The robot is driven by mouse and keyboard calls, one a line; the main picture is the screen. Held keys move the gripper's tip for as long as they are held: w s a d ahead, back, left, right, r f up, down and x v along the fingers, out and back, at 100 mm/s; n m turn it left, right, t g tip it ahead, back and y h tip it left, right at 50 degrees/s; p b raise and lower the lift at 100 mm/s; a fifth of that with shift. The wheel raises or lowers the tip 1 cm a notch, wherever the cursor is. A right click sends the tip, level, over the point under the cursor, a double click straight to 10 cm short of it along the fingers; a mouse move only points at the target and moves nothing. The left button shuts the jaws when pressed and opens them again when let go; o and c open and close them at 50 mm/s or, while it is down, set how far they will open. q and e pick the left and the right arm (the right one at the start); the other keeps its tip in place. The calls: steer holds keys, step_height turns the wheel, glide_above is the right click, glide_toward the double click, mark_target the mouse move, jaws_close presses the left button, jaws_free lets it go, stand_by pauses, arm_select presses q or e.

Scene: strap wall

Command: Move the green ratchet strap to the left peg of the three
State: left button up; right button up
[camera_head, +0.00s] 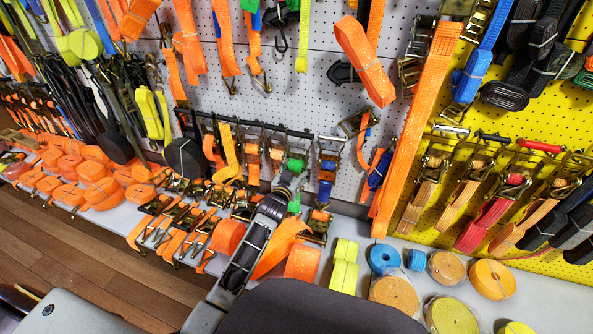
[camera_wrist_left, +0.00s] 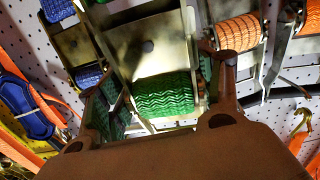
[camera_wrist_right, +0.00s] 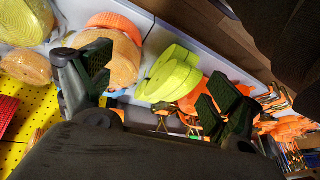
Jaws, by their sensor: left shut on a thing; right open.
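The green ratchet strap (camera_head: 294,165) is at the white pegboard, between an orange-webbed ratchet (camera_head: 275,155) and a blue-webbed ratchet (camera_head: 327,188). In the left wrist view its green roll (camera_wrist_left: 165,95) and metal frame sit between my fingers. My left gripper (camera_head: 288,183) is shut on it from below, and its fingers also show in the left wrist view (camera_wrist_left: 163,92). The fingers hide part of the frame. I cannot clearly make out the three pegs or whether the strap still hangs on one. My right gripper (camera_wrist_right: 160,85) is open and empty, away from the strap.
A dark rail (camera_head: 250,126) runs above the ratchets. A long orange strap (camera_head: 415,130) hangs to the right. Below, a shelf holds webbing rolls, including a yellow-green one (camera_head: 344,265) and a blue one (camera_head: 383,258). Several ratchets hang on the yellow board (camera_head: 450,225).

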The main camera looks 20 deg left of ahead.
arm_select(q)
steer(key=shift+w+r, duration=0.1)
steer(key=shift+r, duration=0.1)
arm_select(e)
steer(key=shift+f, duration=0.15)
arm_select(q)
steer(key=shift+w+b, duration=0.35)
steer(key=shift+w, duration=0.25)
steer(key=shift+w+f+b, duration=0.1)
steer(key=shift+w+b, duration=0.15)
steer(key=shift+b, duration=0.1)
steer(key=shift+w, duration=0.15)
steer(key=shift+w+b, duration=0.2)
steer(key=shift+b, duration=0.1)
arm_select(e)
steer(key=shift+t+y, duration=0.3)
steer(key=shift+t, duration=0.1)
steer(key=f, duration=0.2)
steer(key=a+f, duration=0.1)
steer(key=f, duration=0.1)
steer(key=shift+w+a, duration=0.1)
steer(key=shift+w, duration=0.15)
arm_select(q)
steer(key=shift+w, duration=0.1)
steer(key=shift+w+f, duration=0.1)
arm_select(e)
steer(key=shift+f, duration=0.15)
